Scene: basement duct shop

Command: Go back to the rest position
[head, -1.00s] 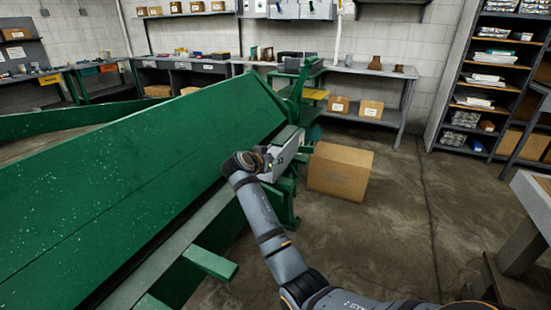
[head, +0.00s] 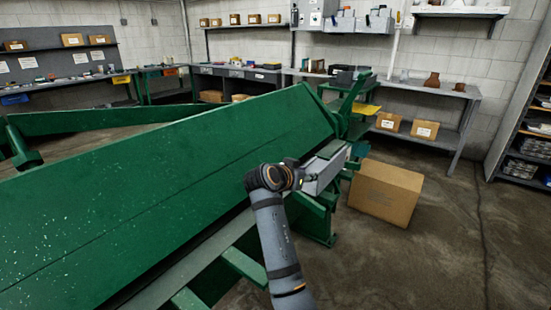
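The large green sheet-metal machine (head: 150,185) fills the left and middle of the head view. My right arm comes up from the bottom, and my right gripper (head: 296,174) is at the machine's right end, in front of a grey block (head: 325,172) there. The gripper is small and partly hidden by its own wrist. I cannot tell whether its fingers are open or shut, or whether it touches the block. My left gripper is not in view.
A brown cardboard box (head: 385,193) stands on the floor right of the machine. A grey workbench (head: 445,92) runs along the back wall, and a shelving unit (head: 512,130) stands at the right. The concrete floor (head: 435,255) at lower right is clear.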

